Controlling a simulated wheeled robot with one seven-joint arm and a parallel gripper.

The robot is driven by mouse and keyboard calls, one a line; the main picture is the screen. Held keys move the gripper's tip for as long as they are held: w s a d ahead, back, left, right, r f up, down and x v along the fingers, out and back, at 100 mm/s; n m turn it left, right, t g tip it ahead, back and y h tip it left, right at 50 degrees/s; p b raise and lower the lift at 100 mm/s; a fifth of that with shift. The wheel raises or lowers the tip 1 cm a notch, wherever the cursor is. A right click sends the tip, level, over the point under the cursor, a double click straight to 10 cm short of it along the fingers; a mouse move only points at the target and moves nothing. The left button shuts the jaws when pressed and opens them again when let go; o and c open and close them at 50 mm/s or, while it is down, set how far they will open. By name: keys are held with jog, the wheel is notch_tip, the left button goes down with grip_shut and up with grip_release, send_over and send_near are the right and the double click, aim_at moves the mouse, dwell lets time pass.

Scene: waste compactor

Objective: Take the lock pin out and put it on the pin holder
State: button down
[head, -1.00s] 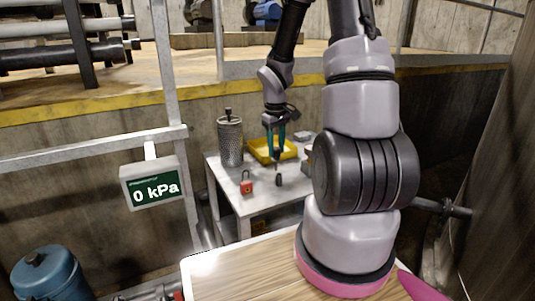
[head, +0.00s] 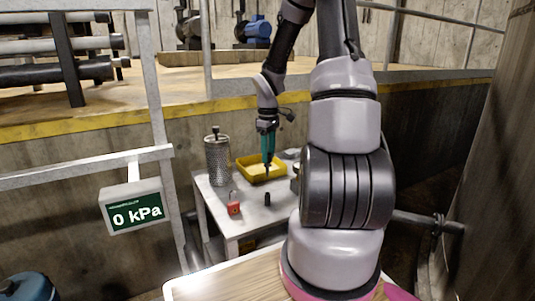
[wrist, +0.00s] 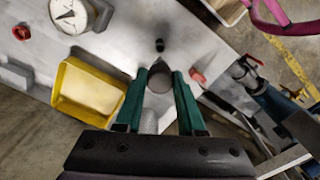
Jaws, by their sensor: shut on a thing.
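My gripper (head: 268,163) hangs pointing down over the metal table, its teal fingers shut on a grey thing that looks like the lock pin (wrist: 161,74). In the wrist view the pin's rounded body sits between the fingers and narrows away from me. In the head view it is thin and dark below the fingertips, above the table. A small black upright piece (head: 267,199) stands on the table just below the gripper; it may be the pin holder. It also shows in the wrist view (wrist: 160,45), just beyond the pin's end and apart from it.
A yellow tray (head: 246,171) lies behind the gripper. A red padlock (head: 234,207) stands left of the black piece, and a perforated metal cylinder (head: 217,160) stands at the table's left. A dial gauge (wrist: 74,14) is on the table. A sign (head: 135,214) reads 0 kPa.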

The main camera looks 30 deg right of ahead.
aim_at(268, 163)
jog(key=shift+f, duration=2.75)
jog(key=shift+f, duration=2.85)
jog(key=shift+c, duration=2.2)
grip_release()
jog(key=shift+c, duration=0.4)
jog(key=shift+r, duration=0.1)
jog(key=shift+r, duration=3.45)
